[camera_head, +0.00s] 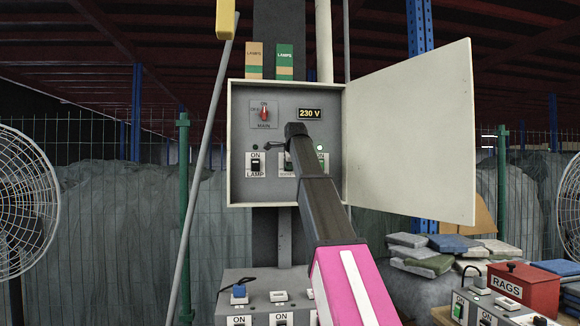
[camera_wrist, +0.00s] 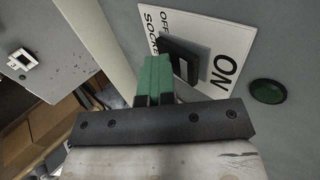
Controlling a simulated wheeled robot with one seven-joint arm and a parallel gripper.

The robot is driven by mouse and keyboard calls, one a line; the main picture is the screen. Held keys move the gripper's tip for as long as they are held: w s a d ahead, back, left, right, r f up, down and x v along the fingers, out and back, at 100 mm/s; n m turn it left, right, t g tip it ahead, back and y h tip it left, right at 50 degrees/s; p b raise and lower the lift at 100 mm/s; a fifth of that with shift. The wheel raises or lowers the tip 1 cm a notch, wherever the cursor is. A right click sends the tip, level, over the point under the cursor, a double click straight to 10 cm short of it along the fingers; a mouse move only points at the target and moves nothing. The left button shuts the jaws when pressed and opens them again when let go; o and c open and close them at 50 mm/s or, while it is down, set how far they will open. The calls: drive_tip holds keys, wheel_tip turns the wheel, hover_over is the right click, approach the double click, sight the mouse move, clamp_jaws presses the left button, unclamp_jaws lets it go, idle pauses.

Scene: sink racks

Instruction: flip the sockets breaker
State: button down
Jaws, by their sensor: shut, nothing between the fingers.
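The sockets breaker is a black toggle (camera_wrist: 182,58) on a white plate (camera_wrist: 215,42) marked ON, OFF and SOCKETS in the wrist view. In the head view its plate (camera_head: 287,168) is partly hidden by my arm. My gripper (camera_wrist: 157,62) is shut and empty, its green fingers together right beside the toggle. I cannot tell whether they touch it. In the head view my gripper (camera_head: 274,147) is in front of the open panel box. The round green lamp (camera_wrist: 268,92) near the ON end looks dark.
The box (camera_head: 236,130) also holds a LAMP breaker (camera_head: 255,164), a red MAIN switch (camera_head: 264,113), a 230 V display (camera_head: 309,113) and another breaker at right, partly hidden. The box door (camera_head: 415,130) stands open to the right. A rags box (camera_head: 525,288) is at lower right.

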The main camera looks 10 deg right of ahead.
drive_tip(key=shift+w+r, duration=0.1)
drive_tip(key=shift+r, duration=0.8)
